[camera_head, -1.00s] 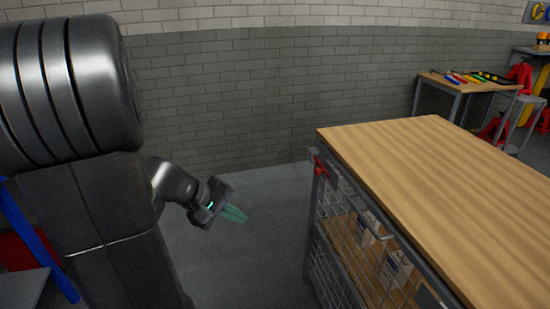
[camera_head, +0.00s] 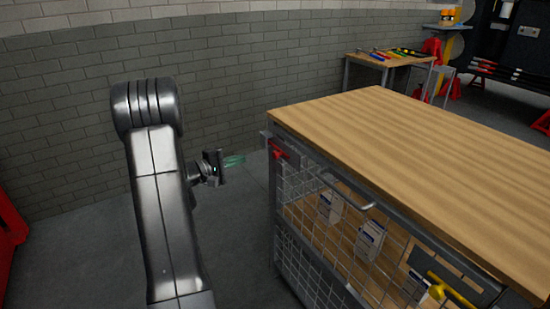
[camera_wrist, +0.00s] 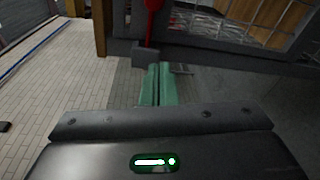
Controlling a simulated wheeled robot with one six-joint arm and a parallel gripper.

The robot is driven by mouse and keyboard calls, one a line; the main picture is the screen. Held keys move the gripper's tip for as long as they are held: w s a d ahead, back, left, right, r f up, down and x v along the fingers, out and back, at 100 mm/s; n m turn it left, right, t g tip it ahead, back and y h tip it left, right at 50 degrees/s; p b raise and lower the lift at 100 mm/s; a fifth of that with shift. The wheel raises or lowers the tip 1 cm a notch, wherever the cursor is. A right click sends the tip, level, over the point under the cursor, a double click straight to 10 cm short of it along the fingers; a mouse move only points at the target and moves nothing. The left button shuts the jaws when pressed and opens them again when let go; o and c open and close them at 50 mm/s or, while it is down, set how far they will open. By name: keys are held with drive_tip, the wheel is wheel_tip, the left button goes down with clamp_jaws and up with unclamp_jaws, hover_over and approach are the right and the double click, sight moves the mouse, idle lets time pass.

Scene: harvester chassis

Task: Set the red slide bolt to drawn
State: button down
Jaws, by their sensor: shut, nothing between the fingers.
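The red slide bolt (camera_head: 278,150) sits at the upper left corner of the mesh-fronted bench cabinet, just under the wooden top. In the wrist view a red part (camera_wrist: 152,18) above a grey block (camera_wrist: 145,54) shows at the top, beyond the fingertips. My gripper (camera_head: 242,160) has green fingers, is shut and empty, and points right toward the bolt. In the head view it stands left of the bolt with a gap between. In the wrist view the fingers (camera_wrist: 157,72) lie side by side. The bolt's exact position in its track is too small to tell.
The cabinet's wire mesh front (camera_head: 315,230) has a grey handle (camera_head: 347,193), with white boxes (camera_head: 370,240) inside. The wooden top (camera_head: 400,150) reaches far right. A brick wall (camera_head: 60,130) stands behind. A tool table (camera_head: 390,58) is at the back. Floor left of the cabinet is clear.

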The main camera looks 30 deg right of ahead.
idle(0.3)
drive_tip(key=d, duration=0.3)
drive_tip(key=w+d, duration=0.1)
drive_tip(key=d, duration=0.5)
drive_tip(key=shift+w+d+f, duration=0.35)
drive_tip(key=shift+w+f, duration=0.05)
drive_tip(key=s, duration=0.2)
drive_tip(key=s+r, duration=0.1)
drive_tip(key=shift+s+a, duration=0.25)
drive_tip(key=shift+s, duration=0.15)
